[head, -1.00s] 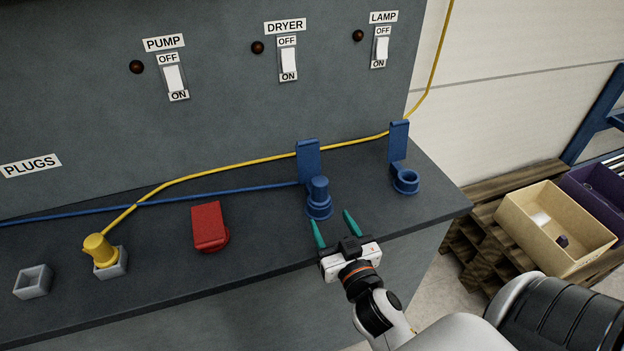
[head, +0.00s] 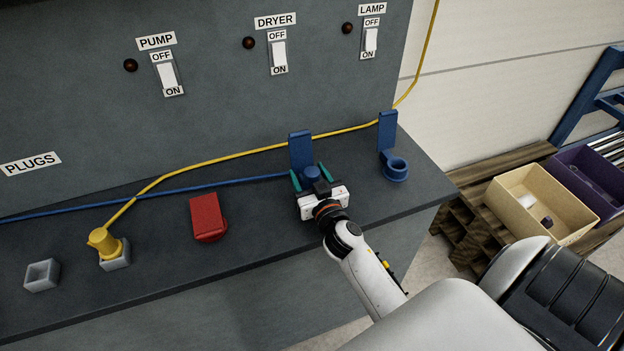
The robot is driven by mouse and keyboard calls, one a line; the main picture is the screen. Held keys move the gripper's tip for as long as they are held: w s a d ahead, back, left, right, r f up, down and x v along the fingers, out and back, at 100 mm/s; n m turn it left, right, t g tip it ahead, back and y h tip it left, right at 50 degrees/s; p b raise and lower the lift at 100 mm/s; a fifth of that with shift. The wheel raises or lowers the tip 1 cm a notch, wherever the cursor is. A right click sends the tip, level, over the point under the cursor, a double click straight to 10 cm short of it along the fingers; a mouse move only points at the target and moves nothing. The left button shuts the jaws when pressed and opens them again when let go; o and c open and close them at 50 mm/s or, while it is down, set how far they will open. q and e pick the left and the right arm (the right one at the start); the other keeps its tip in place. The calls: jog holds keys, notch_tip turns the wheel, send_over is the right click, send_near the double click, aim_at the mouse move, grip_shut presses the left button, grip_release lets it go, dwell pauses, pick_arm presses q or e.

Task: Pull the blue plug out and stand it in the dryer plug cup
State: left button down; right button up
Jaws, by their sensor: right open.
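The blue plug (head: 312,173) sits upright in the blue socket with a tall back plate (head: 300,149), below the DRYER switch. A blue cord runs to it from the left. My right gripper (head: 309,178) is open, with its teal fingers on either side of the plug; I cannot tell whether they touch it. The gripper body hides the plug's lower part and the socket ring. A grey square cup (head: 41,276) stands empty at the far left. Another grey cup (head: 117,257) holds the yellow plug (head: 103,241). My left gripper is not in view.
A red block-shaped fitting (head: 207,218) stands between the yellow plug and my gripper. An empty blue socket (head: 396,169) is to the right. A yellow cord (head: 220,156) passes behind. The DRYER switch (head: 278,57) is on the panel. Tan and purple bins stand right of the bench.

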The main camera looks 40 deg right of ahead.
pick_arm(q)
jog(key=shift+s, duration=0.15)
pick_arm(e)
jog(key=shift+s, duration=0.1)
jog(key=shift+c, duration=1.2)
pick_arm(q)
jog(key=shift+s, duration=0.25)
pick_arm(e)
jog(key=c, duration=0.9)
